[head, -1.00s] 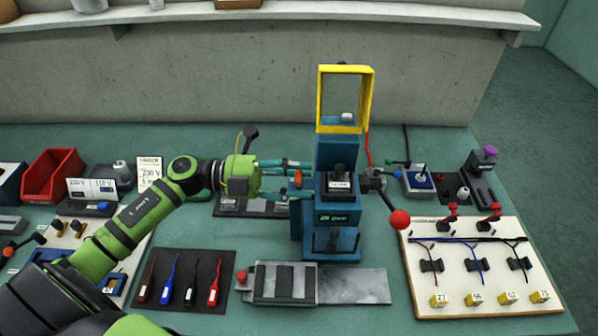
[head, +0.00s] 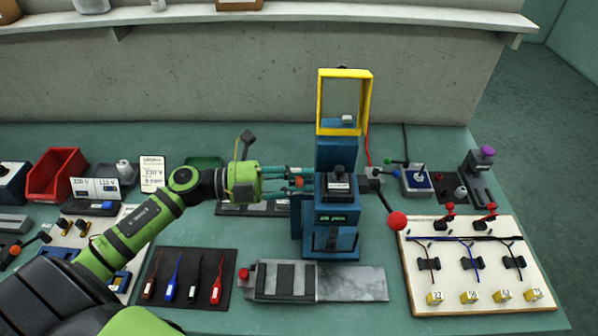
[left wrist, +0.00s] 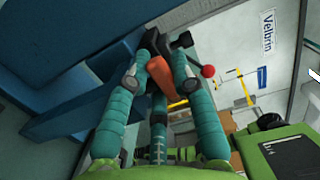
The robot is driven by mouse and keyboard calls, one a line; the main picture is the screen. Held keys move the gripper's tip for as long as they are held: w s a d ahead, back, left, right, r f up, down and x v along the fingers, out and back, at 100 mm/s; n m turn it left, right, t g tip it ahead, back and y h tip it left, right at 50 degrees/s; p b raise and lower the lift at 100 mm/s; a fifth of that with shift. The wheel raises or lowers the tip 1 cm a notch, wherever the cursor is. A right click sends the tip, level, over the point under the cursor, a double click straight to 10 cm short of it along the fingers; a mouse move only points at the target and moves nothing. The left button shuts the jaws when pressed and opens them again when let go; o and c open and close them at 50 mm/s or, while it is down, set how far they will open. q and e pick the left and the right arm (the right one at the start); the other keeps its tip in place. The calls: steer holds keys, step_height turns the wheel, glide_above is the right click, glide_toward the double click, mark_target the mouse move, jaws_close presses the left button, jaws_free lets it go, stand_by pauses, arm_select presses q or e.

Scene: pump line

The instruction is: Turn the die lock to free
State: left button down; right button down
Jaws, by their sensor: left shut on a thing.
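The blue press (head: 337,218) stands in the middle of the bench, with a raised yellow guard frame (head: 321,100) on top. A small orange lever (head: 297,182) sticks out of its left side; I take it to be the die lock. My left gripper (head: 296,183) reaches it from the left and is shut on it. In the left wrist view the orange lever (left wrist: 160,78) sits between the teal fingers, with a dark part at its top. The fingers hide part of it, and I cannot read any lock marking. My right gripper is not in view.
A lever with a red ball (head: 397,221) sticks out on the press's right. A metal slide plate (head: 352,284) lies in front. A dark mat (head: 236,262) with several coloured tools is front left. A white wiring board (head: 480,284) is on the right.

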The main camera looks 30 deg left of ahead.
arm_select(q)
steer(key=n+t+y+p, duration=0.1)
steer(key=t+y+p, duration=0.1)
steer(key=n+t+y+p, duration=0.3)
steer(key=n+y+p, duration=0.1)
steer(key=shift+r+t+p, duration=0.3)
steer(key=shift+t, duration=0.1)
steer(key=shift+d+f+n+t+y+p, duration=0.1)
steer(key=shift+n+t+y+p, duration=0.45)
steer(key=shift+n+y, duration=0.6)
steer(key=shift+f+n+t+y, duration=0.1)
steer(key=shift+n+t+y, duration=0.3)
steer(key=shift+y, duration=0.45)
steer(key=shift+f+n+t+y, duration=0.1)
steer(key=shift+n+t+y, duration=0.15)
steer(key=shift+n+y, duration=0.8)
steer(key=n+y+b, duration=0.2)
steer(key=y, duration=0.2)
steer(key=shift+f+y, duration=0.1)
steer(key=shift+y, duration=0.25)
steer(key=shift+n+y+b, duration=0.4)
steer(key=shift+n+y, duration=0.4)
steer(key=shift+y, duration=0.1)
